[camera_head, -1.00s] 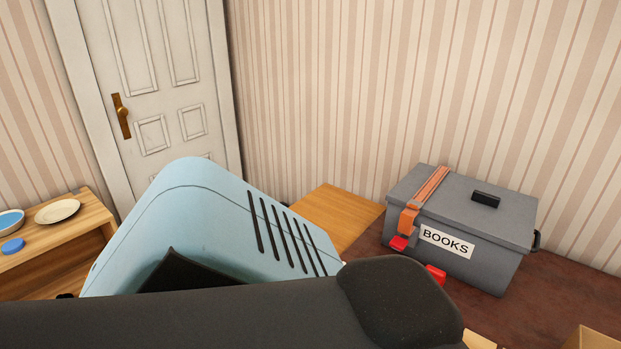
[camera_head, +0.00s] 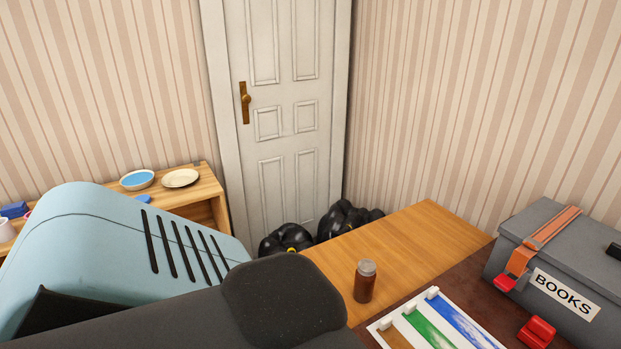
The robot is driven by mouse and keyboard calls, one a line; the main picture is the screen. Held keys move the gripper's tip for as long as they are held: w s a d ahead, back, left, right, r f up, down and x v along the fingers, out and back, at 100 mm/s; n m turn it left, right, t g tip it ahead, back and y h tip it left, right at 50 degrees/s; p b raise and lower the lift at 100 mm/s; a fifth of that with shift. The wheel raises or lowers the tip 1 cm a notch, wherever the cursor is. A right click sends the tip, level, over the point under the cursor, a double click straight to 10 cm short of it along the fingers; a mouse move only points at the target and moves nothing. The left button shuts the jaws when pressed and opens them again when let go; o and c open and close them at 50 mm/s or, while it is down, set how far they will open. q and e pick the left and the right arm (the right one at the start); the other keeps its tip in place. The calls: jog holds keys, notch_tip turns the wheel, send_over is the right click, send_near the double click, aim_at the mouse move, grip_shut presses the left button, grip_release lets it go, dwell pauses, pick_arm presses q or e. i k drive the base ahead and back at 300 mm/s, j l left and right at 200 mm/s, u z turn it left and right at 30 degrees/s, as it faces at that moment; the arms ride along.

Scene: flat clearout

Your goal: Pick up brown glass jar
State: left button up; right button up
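The brown glass jar (camera_head: 364,287) stands upright with a grey lid. It is on the light wooden surface (camera_head: 420,235), near its front edge, right of the dark rounded piece in the foreground. Nothing touches the jar. Neither of my grippers shows in the head view.
A light blue slotted shell (camera_head: 100,235) and a dark grey rounded piece (camera_head: 285,305) fill the lower left. A grey BOOKS box (camera_head: 530,235), a red object (camera_head: 537,332) and a painted sheet (camera_head: 433,325) lie right. Black bags (camera_head: 345,218) lie by the door (camera_head: 285,60).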

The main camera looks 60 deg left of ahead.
aim_at(366, 274)
jog(key=u, duration=1.45)
jog(key=z, duration=2.6)
jog(key=u, duration=2.5)
